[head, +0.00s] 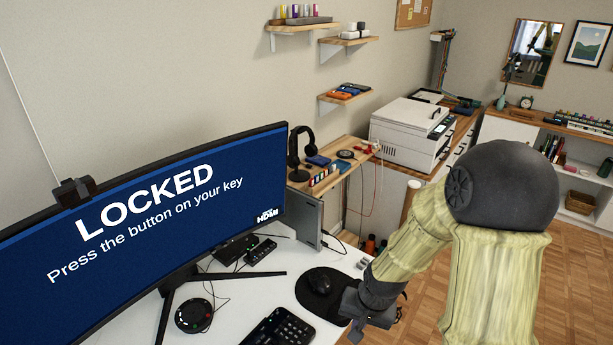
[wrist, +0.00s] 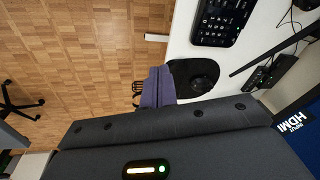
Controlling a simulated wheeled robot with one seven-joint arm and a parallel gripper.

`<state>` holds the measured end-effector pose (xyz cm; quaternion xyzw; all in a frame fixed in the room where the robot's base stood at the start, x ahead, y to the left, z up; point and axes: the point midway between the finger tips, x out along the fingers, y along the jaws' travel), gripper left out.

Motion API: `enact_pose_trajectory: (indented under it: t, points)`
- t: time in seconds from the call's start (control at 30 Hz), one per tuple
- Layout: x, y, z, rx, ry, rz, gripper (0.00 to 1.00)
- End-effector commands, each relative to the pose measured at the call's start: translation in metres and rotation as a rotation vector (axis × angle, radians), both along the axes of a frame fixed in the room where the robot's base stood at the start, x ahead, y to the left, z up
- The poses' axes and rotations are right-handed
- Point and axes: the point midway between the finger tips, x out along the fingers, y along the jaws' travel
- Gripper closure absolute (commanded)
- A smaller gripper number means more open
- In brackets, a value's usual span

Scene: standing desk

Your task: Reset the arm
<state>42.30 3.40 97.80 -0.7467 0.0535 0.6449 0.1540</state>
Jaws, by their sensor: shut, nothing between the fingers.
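My arm, in a yellow-green sleeve with a dark elbow, is bent on the right side of the head view. My gripper (head: 357,328) hangs low at the desk's right edge, just right of the mouse pad (head: 318,308). In the wrist view my gripper (wrist: 158,84) is shut, with nothing between its fingers. There its tip is next to the black mouse (wrist: 199,83) and pad, at the border between desk and floor. I cannot tell its exact height above the desk.
The white desk (head: 226,318) holds a monitor (head: 110,265) reading LOCKED, a keypad (head: 272,330), a round black device (head: 194,315) and small boxes. A side shelf with headphones (head: 300,150) and a printer (head: 412,133) stand behind. Wooden floor (head: 575,290) is open at right.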

Motion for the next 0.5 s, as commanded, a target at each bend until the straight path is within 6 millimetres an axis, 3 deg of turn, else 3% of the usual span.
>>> enact_pose_trajectory:
  t: [0.3, 0.5]
  points:
    - [-0.049, -0.027, 0.070, -0.147, -0.063, 0.196, 1.00]
    - [-0.073, -0.033, 0.092, -0.175, -0.085, 0.269, 1.00]
